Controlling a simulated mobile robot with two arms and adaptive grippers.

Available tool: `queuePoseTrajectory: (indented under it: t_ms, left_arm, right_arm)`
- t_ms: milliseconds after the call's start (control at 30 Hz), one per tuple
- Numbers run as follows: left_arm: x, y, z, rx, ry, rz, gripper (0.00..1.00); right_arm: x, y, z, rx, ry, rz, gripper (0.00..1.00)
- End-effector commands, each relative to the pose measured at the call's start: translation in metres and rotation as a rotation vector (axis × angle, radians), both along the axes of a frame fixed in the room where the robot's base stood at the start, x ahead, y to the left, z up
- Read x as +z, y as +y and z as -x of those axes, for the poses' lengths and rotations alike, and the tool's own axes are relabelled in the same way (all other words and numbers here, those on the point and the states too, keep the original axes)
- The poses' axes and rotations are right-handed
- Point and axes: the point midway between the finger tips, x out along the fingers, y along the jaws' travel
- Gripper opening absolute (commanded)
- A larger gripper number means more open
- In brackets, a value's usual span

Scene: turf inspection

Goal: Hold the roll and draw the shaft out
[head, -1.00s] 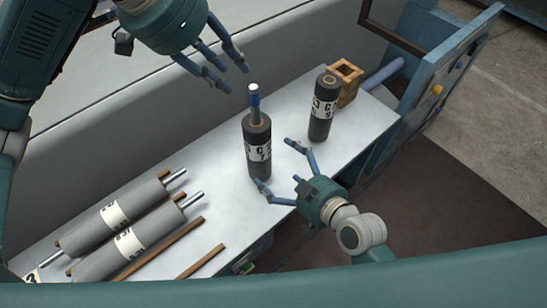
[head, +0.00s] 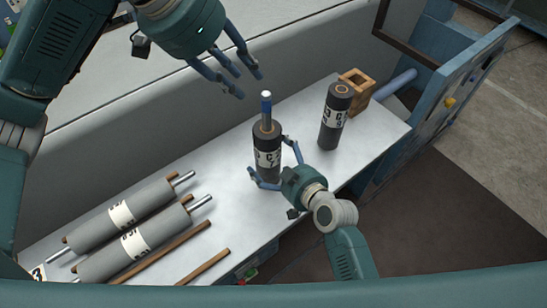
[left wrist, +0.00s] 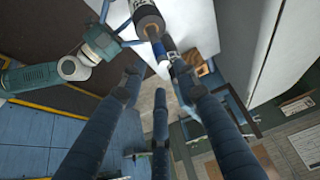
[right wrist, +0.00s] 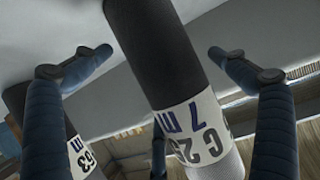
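A dark roll (head: 267,145) with a white label stands upright on the white table. The blue, pale-tipped shaft (head: 266,106) sticks up out of its top. My right gripper (head: 268,163) is open, its fingers spread on both sides of the roll low down. In the right wrist view the roll (right wrist: 160,60) passes between the fingers with gaps on both sides. My left gripper (head: 250,87) is open and empty above the shaft, fingers pointing down and to the right. The left wrist view shows the shaft (left wrist: 158,48) just beyond its fingertips.
A second upright roll (head: 334,118) and a wooden box (head: 357,83) stand to the right. Two grey rolls (head: 120,212) with metal shafts lie at the left beside wooden strips (head: 203,266). A blue panel (head: 440,100) rises past the table's right end.

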Motion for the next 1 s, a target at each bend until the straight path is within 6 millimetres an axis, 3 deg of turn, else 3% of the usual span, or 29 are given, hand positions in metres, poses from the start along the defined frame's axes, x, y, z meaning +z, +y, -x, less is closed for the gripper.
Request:
queuePoseTrajectory:
  t_ms: [67, 300, 367, 567, 800, 1000]
  left_arm:
    - [0.000, 0.000, 0.000, 0.000, 0.000, 0.000, 0.31]
    - [0.000, 0.000, 0.000, 0.000, 0.000, 0.000, 0.31]
    - [0.000, 0.000, 0.000, 0.001, 0.001, -0.001, 0.38]
    - [-0.006, -0.013, -0.009, 0.102, 0.106, -0.020, 0.38]
    - [-0.021, -0.039, -0.027, 0.445, 0.341, -0.144, 0.38]
    - [-0.025, -0.046, -0.033, 0.690, 0.422, -0.241, 0.38]
  right_arm:
    - [0.000, 0.000, 0.000, 0.000, 0.000, 0.000, 0.76]
    - [0.000, 0.000, 0.000, 0.000, 0.001, 0.001, 0.28]
    - [0.000, 0.000, 0.000, 0.000, 0.001, 0.001, 0.26]
    - [0.000, 0.000, 0.000, 0.000, 0.001, 0.001, 0.26]
    - [0.000, 0.000, 0.001, 0.001, 0.001, 0.000, 0.26]
    - [-0.001, -0.001, 0.000, 0.000, 0.002, 0.001, 0.26]
